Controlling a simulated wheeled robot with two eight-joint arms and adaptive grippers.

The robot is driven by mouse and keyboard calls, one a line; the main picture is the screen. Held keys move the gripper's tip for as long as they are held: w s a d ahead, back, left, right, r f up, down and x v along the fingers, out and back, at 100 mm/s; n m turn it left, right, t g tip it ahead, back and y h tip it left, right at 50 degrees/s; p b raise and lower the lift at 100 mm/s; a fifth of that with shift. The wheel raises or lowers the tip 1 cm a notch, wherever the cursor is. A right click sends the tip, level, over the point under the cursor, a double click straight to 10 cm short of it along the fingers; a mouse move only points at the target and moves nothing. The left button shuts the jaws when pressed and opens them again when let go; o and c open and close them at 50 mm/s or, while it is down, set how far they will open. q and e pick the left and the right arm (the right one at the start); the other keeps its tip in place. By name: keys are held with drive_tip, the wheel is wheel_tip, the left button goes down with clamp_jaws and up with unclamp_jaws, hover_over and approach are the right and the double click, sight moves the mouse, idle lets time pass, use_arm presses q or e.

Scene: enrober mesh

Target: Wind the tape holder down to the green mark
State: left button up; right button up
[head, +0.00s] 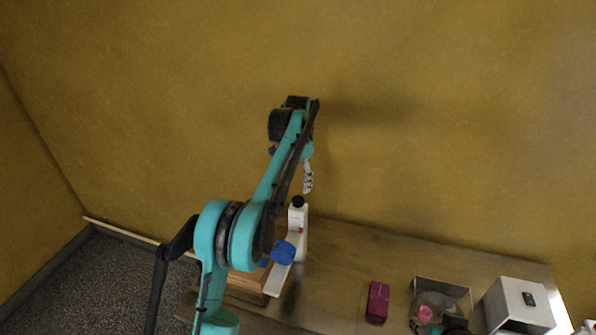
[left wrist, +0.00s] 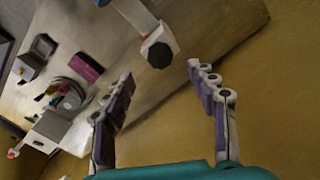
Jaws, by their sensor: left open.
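A white upright column (head: 298,216) with a round black knob (head: 298,202) on top stands on the table, with a small red spot on its side. The black knob also shows in the left wrist view (left wrist: 160,54). A blue disc (head: 284,252) sits beside the column, above a white base strip (head: 279,279); I cannot tell for sure whether it is the tape holder. I cannot make out a green mark. My left gripper (head: 307,180) is above the knob, apart from it. In the left wrist view its fingers (left wrist: 160,73) are spread and empty. My right gripper is not recognisable.
A wooden block (head: 246,280) lies left of the white base. A magenta box (head: 377,301), an open grey tray (head: 442,284) with a pink item, and a white box (head: 518,305) stand to the right. The yellow wall (head: 420,130) is close behind the table (head: 345,260).

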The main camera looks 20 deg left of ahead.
use_arm(q)
drive_tip(key=shift+r, duration=2.35)
